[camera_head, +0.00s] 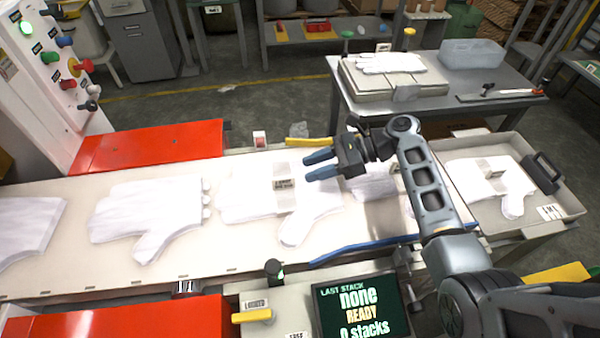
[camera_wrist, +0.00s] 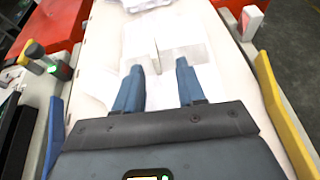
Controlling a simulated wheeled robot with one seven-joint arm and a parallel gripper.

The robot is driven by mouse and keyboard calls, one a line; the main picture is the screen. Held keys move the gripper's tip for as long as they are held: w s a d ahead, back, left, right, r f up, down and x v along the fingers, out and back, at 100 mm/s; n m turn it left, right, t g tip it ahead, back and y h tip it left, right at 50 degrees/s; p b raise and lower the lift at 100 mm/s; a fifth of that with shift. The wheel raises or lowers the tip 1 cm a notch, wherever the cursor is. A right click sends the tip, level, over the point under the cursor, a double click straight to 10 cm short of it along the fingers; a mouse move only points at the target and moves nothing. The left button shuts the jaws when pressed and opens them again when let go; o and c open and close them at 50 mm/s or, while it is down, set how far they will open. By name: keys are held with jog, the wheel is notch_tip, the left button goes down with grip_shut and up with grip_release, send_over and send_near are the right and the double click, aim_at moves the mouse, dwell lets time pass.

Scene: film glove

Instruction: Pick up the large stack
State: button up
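A white glove-shaped stack (camera_head: 245,203) with a paper band (camera_head: 285,184) around its middle lies flat on the pale belt (camera_head: 190,268); the band's print is too small to read. My gripper (camera_head: 308,166) is above the right part of this stack, its two blue fingers apart with nothing between them. In the wrist view my gripper (camera_wrist: 160,75) is also open, its fingertips pointing at a white banded stack (camera_wrist: 160,92). Other white glove stacks lie on the belt to the left (camera_head: 148,215), at the far left (camera_head: 25,225), and partly hidden behind my gripper (camera_head: 372,185).
A grey tray (camera_head: 562,200) at right holds a banded glove. Blue (camera_head: 362,246) and yellow (camera_head: 306,142) rails edge the belt, with red covers (camera_head: 150,145) beside it. A screen (camera_head: 360,306) reads "LAST STACK none READY 0 stacks". A back table (camera_head: 440,110) carries more gloves.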

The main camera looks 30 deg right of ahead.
aim_at(289, 187)
jog(key=shift+d+n, duration=0.1)
jog(key=shift+n, duration=0.2)
jog(key=shift+w+y, duration=0.1)
jog(key=shift+y, duration=0.2)
jog(key=shift+g, duration=0.3)
jog(key=shift+s+p+x, duration=0.15)
jog(key=shift+p+x, duration=0.1)
jog(key=shift+x, duration=1.55)
jog(key=shift+s+p+x, duration=0.2)
jog(key=shift+x, duration=1.6)
jog(key=shift+f, duration=0.1)
jog(key=shift+c, duration=0.3)
grip_shut()
